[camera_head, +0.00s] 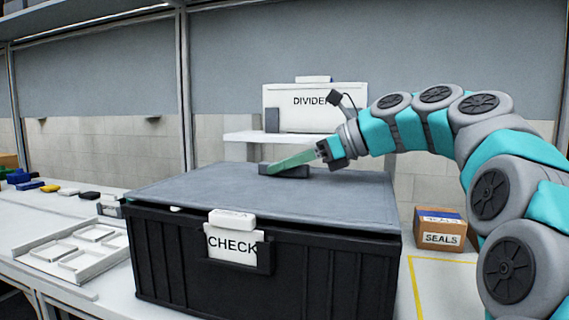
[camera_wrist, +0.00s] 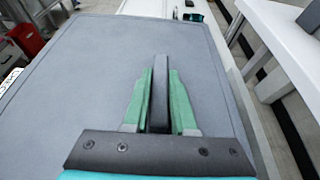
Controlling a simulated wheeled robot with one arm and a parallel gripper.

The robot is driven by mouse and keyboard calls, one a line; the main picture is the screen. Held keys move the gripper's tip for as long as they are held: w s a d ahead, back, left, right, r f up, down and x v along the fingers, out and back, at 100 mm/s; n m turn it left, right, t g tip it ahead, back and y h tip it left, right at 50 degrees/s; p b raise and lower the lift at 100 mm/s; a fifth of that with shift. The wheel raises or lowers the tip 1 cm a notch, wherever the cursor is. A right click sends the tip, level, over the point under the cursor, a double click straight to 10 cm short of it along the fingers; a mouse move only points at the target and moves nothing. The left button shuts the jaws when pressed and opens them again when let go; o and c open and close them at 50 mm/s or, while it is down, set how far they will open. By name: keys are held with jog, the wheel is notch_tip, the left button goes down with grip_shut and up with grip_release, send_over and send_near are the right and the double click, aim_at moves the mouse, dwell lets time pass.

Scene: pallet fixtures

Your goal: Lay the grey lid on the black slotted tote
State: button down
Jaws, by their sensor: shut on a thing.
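The grey lid (camera_head: 220,190) lies flat over the top of the black slotted tote (camera_head: 330,265), covering its opening. A dark gap or shadow shows under the lid's front edge, so I cannot tell whether it rests fully on the rim. My gripper (camera_head: 283,164) is shut on the lid's dark handle (camera_head: 296,172), near the middle of the lid. In the wrist view the green fingers of my gripper (camera_wrist: 160,78) stand on both sides of the handle (camera_wrist: 158,108), above the grey lid (camera_wrist: 95,85). The inside of the tote is hidden.
A CHECK card (camera_head: 232,243) hangs on the tote's front. A white sectioned tray (camera_head: 75,250) lies at left, with small coloured parts behind. A SEALS box (camera_head: 440,228) stands at right near yellow floor-style marking. A DIVIDER sign (camera_head: 335,115) stands behind.

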jog(key=shift+f, duration=0.45)
dwell(0.6)
jog(key=c, duration=0.6)
grip_release()
jog(key=shift+c, duration=0.2)
jog(key=v, duration=0.7)
jog(key=shift+s+d+r, duration=0.1)
jog(key=shift+d+r, duration=0.05)
jog(key=shift+d, duration=0.15)
jog(key=shift+s, duration=0.1)
